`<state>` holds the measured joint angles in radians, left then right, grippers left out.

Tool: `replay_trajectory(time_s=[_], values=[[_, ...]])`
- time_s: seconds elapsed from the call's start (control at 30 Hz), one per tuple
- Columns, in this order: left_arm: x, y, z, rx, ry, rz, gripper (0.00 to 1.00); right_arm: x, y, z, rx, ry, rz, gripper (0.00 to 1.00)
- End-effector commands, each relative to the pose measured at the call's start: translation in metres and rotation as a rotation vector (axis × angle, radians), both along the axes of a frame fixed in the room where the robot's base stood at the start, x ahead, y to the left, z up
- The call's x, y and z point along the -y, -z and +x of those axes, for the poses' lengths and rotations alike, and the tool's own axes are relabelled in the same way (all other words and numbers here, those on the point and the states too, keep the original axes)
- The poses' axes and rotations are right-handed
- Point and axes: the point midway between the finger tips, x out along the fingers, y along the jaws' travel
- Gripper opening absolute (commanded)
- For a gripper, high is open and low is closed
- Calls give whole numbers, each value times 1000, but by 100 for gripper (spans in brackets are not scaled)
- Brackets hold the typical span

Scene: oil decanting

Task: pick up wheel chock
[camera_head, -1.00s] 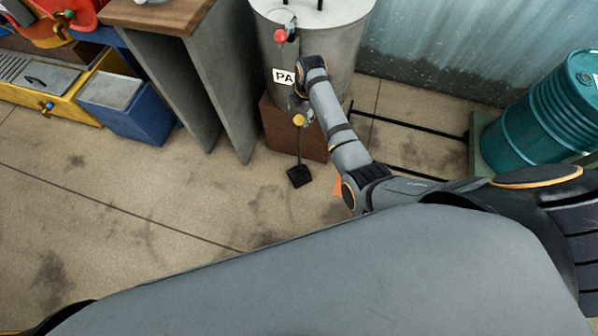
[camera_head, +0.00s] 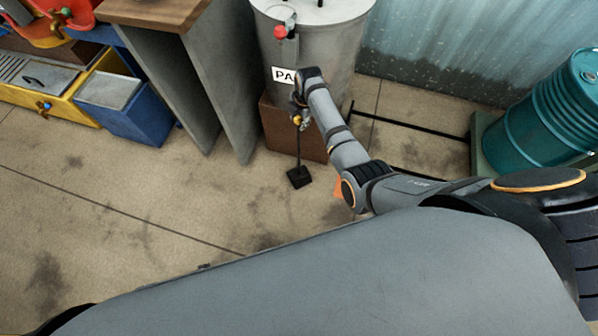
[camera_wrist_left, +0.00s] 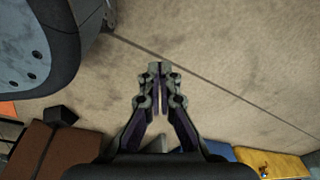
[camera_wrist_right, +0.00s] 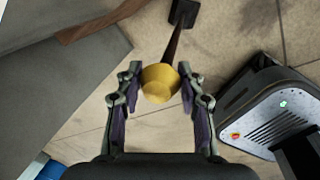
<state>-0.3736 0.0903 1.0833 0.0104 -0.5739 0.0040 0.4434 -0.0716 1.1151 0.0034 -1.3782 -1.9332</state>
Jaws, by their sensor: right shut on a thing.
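The wheel chock is a small black block (camera_head: 299,177) on the floor with a thin dark handle rising to a yellow knob. It stands in front of the drum's brown base. In the right wrist view the yellow knob (camera_wrist_right: 160,84) sits between the fingers of my right gripper (camera_wrist_right: 159,85), which is shut on it. The dark handle runs from the knob to the black block (camera_wrist_right: 184,12). In the head view my right gripper (camera_head: 300,117) largely covers the knob. My left gripper (camera_wrist_left: 160,76) has its fingers together, empty above the floor.
A grey drum (camera_head: 315,50) on a brown base (camera_head: 285,134) stands behind the chock. A grey bench with a wooden top (camera_head: 150,12) is to the left. A teal barrel (camera_head: 540,115) stands at the right. The floor at the left front is clear.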

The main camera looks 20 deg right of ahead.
Motion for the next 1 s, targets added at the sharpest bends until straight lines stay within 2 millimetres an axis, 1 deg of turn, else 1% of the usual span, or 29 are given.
replay_trajectory(time_s=[0.03, 0.13, 0.17, 0.67, 0.87, 1.0], values=[[0, 0, 0, 0, 0, 0, 0, 0, 0, 0, -1, 0, 0, 16], [0, 0, 0, 0, 0, 0, 0, 0, 0, 0, -1, 0, 0, 2], [0, 0, 0, 0, 0, 0, 0, 0, 0, 0, -1, 0, 0, 0], [0, -1, 0, 1, 0, 0, 0, 0, -5, 1, 4, 0, 1, 0], [-1, -3, -4, 6, 1, 1, 0, 0, -21, 2, 5, 0, 1, 0], [-2, -1, -13, -1, 1, 2, 0, 0, -35, 2, 6, 0, 1, 0]])
